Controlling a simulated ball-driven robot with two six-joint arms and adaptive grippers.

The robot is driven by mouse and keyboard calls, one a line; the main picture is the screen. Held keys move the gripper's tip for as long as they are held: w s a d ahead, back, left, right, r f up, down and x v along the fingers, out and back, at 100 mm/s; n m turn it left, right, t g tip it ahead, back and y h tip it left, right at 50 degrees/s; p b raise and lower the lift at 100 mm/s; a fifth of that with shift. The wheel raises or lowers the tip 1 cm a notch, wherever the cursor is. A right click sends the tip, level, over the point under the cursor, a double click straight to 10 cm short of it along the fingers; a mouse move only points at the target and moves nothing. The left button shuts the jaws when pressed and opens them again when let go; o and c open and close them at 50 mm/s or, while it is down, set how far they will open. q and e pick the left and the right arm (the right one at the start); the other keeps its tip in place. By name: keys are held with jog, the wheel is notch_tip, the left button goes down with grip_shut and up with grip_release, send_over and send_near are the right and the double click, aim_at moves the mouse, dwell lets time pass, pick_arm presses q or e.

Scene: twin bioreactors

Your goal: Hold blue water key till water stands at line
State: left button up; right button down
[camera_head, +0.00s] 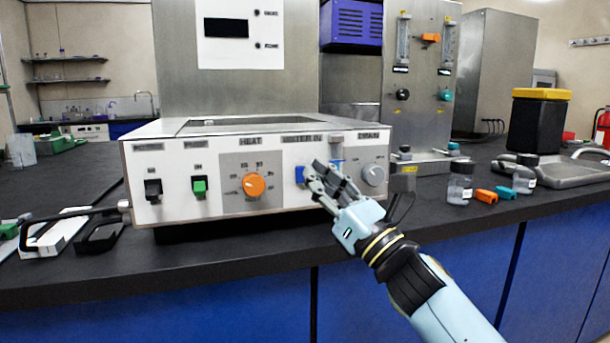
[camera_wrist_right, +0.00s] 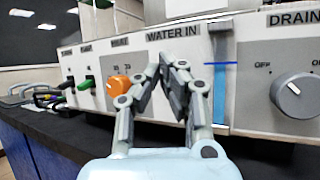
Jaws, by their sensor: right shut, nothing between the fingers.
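The blue water key (camera_head: 300,174) sits on the front panel of the white control box, under the WATER IN label. My right gripper (camera_head: 317,174) is shut and empty, its fingertips at the panel just right of the key. Whether they touch it I cannot tell. In the right wrist view the closed fingers (camera_wrist_right: 170,66) point at the panel below WATER IN and hide the key. The upright water gauge (camera_wrist_right: 219,95) stands to their right, with a blue line (camera_wrist_right: 220,63) across its upper part. My left gripper is out of view.
The grey drain knob (camera_head: 373,175) is right of the gauge. The orange heat knob (camera_head: 254,185), green switch (camera_head: 199,186) and black switch (camera_head: 153,189) are to the left. Small jars (camera_head: 460,184) and orange pieces (camera_head: 486,196) are on the bench at right.

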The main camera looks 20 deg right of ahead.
jog(key=s, duration=0.4)
jog(key=shift+s+d, duration=0.1)
jog(key=shift+s, duration=0.25)
dwell(0.3)
